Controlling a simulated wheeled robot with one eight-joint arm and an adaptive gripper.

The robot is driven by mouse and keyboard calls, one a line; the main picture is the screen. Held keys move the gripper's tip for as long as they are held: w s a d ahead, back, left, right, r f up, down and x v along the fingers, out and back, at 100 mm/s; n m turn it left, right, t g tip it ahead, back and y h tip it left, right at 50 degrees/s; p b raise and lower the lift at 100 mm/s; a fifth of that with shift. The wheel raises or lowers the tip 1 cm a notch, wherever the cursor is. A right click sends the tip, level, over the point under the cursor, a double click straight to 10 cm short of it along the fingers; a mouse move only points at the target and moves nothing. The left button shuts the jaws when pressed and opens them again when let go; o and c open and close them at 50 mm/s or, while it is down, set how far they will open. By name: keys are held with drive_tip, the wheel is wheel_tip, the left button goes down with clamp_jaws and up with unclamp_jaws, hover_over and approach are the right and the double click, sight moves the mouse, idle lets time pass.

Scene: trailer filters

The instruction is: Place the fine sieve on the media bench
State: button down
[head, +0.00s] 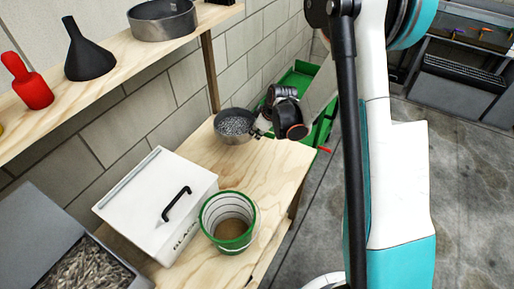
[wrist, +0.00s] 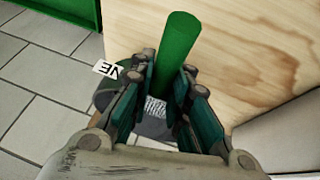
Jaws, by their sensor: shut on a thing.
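The fine sieve (head: 234,126) is a round grey pan with a speckled grey inside, at the far corner of the wooden media bench (head: 262,160). My gripper (head: 260,124) is at its right side. In the wrist view my gripper (wrist: 163,78) is shut with its fingers either side of a thick green handle (wrist: 180,45). Part of a grey mesh (wrist: 155,108) and a white tag ending in "NE" (wrist: 107,69) show there too. The fingers hide much of the sieve. I cannot tell whether it touches the bench top.
A green-rimmed bucket (head: 228,222) and a white lidded box (head: 155,205) stand on the near bench. A grey bin (head: 60,225) is at lower left. A shelf above holds a black funnel (head: 88,52), red bottle (head: 27,82) and grey pan (head: 162,20). A green container (head: 297,80) stands behind my gripper.

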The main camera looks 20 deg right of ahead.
wheel_tip(320, 180, down, 7)
drive_tip(key=shift+f+b, duration=0.15)
drive_tip(key=shift+b, duration=0.85)
drive_tip(key=c, duration=1.5)
unclamp_jaws()
drive_tip(key=shift+c, duration=0.2)
